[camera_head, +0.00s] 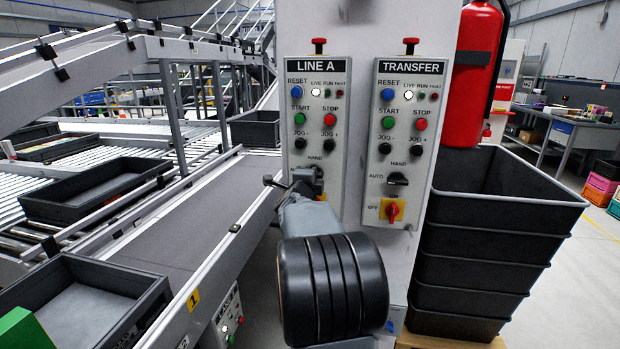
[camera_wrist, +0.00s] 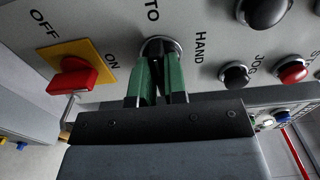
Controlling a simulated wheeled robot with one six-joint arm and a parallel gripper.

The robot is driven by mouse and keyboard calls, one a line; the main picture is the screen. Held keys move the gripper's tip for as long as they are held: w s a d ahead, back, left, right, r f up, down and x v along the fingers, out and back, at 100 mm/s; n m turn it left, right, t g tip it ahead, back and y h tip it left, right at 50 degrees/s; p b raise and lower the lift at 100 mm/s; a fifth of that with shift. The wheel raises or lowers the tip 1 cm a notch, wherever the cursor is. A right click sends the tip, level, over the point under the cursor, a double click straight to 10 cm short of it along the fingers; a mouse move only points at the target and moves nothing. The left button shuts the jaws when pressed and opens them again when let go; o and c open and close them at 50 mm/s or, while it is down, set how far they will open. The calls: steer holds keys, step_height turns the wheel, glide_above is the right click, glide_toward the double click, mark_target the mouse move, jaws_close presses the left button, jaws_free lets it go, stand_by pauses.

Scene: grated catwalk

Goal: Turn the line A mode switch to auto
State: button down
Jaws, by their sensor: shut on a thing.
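The LINE A panel (camera_head: 318,112) is on the grey cabinet, left of the TRANSFER panel. Its mode switch lies low on it, under the HAND label, and is mostly hidden by my gripper (camera_head: 306,182) in the head view. In the wrist view the green fingers of my gripper (camera_wrist: 158,88) are closed around the dark knob of the mode switch (camera_wrist: 158,47), between the AUTO and HAND labels. The AUTO label is partly covered. I cannot tell which way the knob points.
A red on/off switch on a yellow plate (camera_wrist: 78,73) is beside the knob. The TRANSFER panel (camera_head: 402,140) has its own mode switch (camera_head: 397,179). Black bins (camera_head: 492,245) and a red extinguisher (camera_head: 473,70) stand right; a conveyor (camera_head: 185,215) runs left.

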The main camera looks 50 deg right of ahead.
steer(key=c, duration=1.2)
jaws_free()
steer(key=shift+o, duration=0.2)
steer(key=v, duration=1.4)
steer(key=shift+w, duration=0.15)
